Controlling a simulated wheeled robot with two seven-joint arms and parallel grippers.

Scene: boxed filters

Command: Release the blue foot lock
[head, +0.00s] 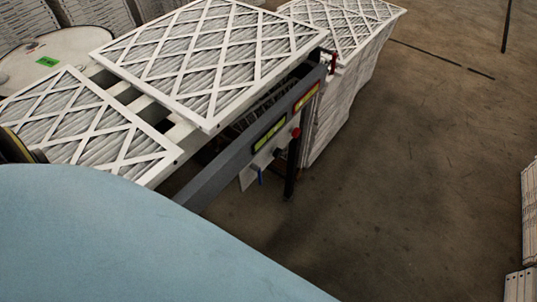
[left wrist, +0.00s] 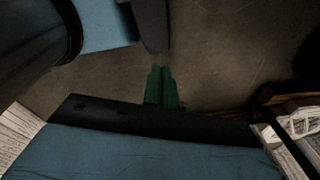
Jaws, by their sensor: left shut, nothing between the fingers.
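A small blue piece (head: 261,176), which looks like the foot lock, hangs below the grey rail (head: 240,150) of a rack in the head view. It is small there, and I cannot tell its position. A red round knob (head: 295,132) and a dark upright post (head: 291,170) are just right of it. My left gripper (left wrist: 162,72) shows in the left wrist view as two green fingers, shut together and empty, over the brown floor. The foot lock is not clear in that view. My right gripper is not in view.
White-framed pleated filters (head: 210,55) lie on the rack, with another filter (head: 85,125) at left. A tall filter stack (head: 345,85) stands behind the post. More boxes (head: 529,215) stand at the right edge. The floor (head: 420,170) between is clear.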

